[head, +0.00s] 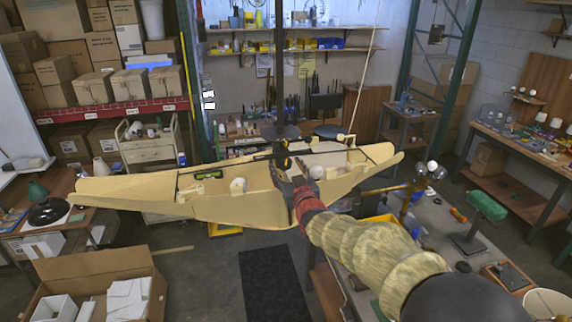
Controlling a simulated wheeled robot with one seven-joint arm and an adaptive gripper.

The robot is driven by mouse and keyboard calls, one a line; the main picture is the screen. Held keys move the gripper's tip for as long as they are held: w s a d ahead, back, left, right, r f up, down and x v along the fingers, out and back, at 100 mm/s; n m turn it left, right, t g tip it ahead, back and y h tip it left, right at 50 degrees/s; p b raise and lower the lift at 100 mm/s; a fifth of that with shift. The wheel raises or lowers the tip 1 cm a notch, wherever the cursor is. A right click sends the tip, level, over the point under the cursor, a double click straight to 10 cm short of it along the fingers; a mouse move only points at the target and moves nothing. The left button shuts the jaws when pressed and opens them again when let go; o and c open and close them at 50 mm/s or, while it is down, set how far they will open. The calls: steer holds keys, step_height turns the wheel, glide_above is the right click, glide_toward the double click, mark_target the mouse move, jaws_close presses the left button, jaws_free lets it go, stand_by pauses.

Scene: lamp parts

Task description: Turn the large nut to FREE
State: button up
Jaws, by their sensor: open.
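A wide cream lamp shade (228,207) hangs level from a dark vertical pole (279,80) in the middle of the head view. Pale round bulbs (238,186) sit inside it. A dark fitting with yellow marks (283,148) is at the pole's lower end; I cannot tell whether it is the large nut. No FREE marking can be read. My gripper (283,166) is open, inside the shade close to this fitting. Its fingers are small and dark against the fitting, so I cannot tell whether they touch it. My wrist hides part of the shade's near wall.
A workbench (440,240) with a green-topped stand (487,206) and brass lamp parts is at right. An open cardboard box (90,268) is at lower left. Boxed shelving stands at back left, tool shelves at the back.

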steer(key=shift+w+a, duration=0.1)
steer(key=shift+w, duration=0.2)
steer(key=c, duration=1.1)
steer(key=shift+c, duration=0.3)
